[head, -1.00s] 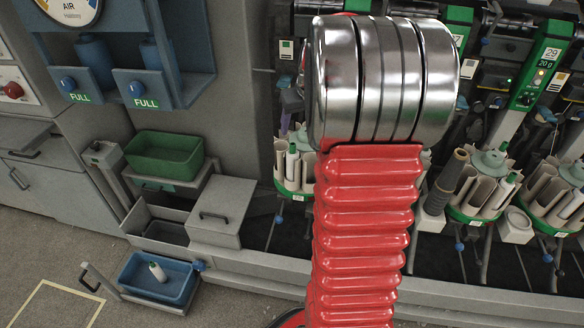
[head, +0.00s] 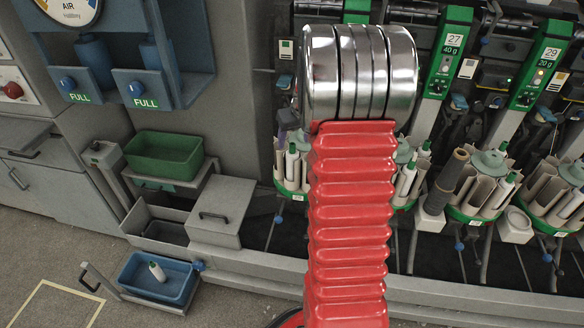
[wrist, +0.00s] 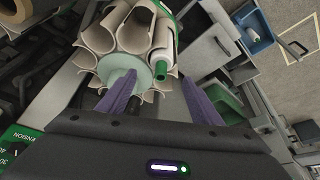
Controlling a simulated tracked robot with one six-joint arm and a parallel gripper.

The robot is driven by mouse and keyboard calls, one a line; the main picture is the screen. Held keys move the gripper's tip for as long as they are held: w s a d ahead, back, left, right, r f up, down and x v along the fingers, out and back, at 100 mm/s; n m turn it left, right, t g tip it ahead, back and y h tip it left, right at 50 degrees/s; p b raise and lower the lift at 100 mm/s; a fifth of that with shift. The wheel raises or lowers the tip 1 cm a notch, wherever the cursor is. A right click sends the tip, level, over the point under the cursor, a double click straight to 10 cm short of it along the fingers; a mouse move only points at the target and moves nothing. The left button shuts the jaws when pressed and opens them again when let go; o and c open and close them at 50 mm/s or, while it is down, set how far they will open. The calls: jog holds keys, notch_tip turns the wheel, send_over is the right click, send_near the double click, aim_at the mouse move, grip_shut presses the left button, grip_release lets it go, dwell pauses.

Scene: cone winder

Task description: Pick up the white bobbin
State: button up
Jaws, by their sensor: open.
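A white bobbin with a green tip (wrist: 162,52) stands in a pocket of the round magazine (wrist: 97,36) in the wrist view. My gripper (wrist: 157,77) is open, with its two purple fingers apart and pointing towards this bobbin. The green tip shows between the fingertips, and I cannot tell whether they touch it. Another white bobbin with a green tip (head: 157,271) leans in the blue tray (head: 134,266) at the lower left of the head view, well away from my gripper. It also shows in the wrist view (wrist: 250,32). My arm hides most of my gripper in the head view.
More round magazines with bobbins (head: 484,191) stand along the machine to the right. A green bin (head: 164,155) and a grey box (head: 218,211) stand left of my arm. A dark grey cone stack (head: 440,190) stands between magazines.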

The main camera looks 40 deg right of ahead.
aim_at(293, 145)
jog(key=shift+x, duration=2.6)
jog(key=shift+s+a, duration=0.1)
jog(key=shift+s, duration=0.05)
jog(key=shift+c, duration=0.2)
jog(key=c, duration=1)
jog(key=shift+r, duration=0.1)
notch_tip(293, 145, up, 18)
jog(key=shift+r, duration=1.85)
